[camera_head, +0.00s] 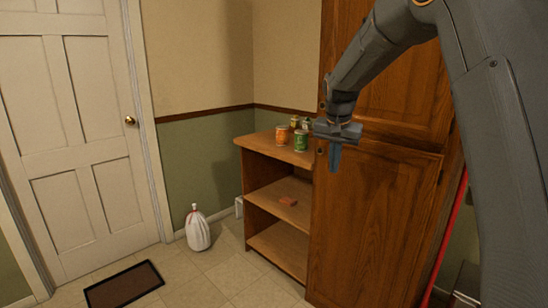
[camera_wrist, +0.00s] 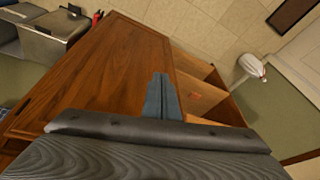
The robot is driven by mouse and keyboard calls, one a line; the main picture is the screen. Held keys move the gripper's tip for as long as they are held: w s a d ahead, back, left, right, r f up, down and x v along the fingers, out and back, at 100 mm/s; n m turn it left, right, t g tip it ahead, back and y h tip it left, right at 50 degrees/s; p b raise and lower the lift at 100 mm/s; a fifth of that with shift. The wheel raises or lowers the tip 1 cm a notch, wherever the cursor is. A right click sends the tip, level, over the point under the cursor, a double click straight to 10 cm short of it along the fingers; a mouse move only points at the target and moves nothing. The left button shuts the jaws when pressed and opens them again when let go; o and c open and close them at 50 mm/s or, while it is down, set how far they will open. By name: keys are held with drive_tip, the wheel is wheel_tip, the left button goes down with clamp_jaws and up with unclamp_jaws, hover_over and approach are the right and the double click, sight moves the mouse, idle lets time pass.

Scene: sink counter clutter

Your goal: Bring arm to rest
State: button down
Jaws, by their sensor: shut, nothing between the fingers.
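My gripper (camera_head: 334,158) hangs from my raised arm at the upper right of the head view, fingers pointing down. It is in front of the tall wooden cabinet, near the right end of the shelf unit's top. In the wrist view my gripper (camera_wrist: 162,82) has its fingers together, with nothing between them. The cabinet door shows behind the fingers there.
A wooden shelf unit (camera_head: 250,206) holds an orange can (camera_head: 282,135), a green can (camera_head: 300,140) and small jars on top, and a reddish block (camera_head: 288,201) on a shelf. A tall cabinet (camera_head: 365,225) adjoins it. A white bag (camera_head: 197,230), a doormat (camera_head: 124,285) and a door (camera_head: 75,130) are left.

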drive_tip(key=s+f+n+g, duration=0.1)
drive_tip(key=s+f, duration=0.4)
drive_tip(key=s, duration=0.7)
drive_tip(key=s+f+n+g, duration=0.1)
drive_tip(key=s+f, duration=0.4)
drive_tip(key=s, duration=0.8)
drive_tip(key=s+f+n+g, duration=0.1)
drive_tip(key=s+f+n, duration=0.2)
drive_tip(key=s, duration=0.9)
wheel_tip(320, 180, down, 2)
drive_tip(key=shift+s+d+y, duration=0.3)
drive_tip(key=shift+d+y, duration=0.05)
drive_tip(key=shift+y, duration=0.05)
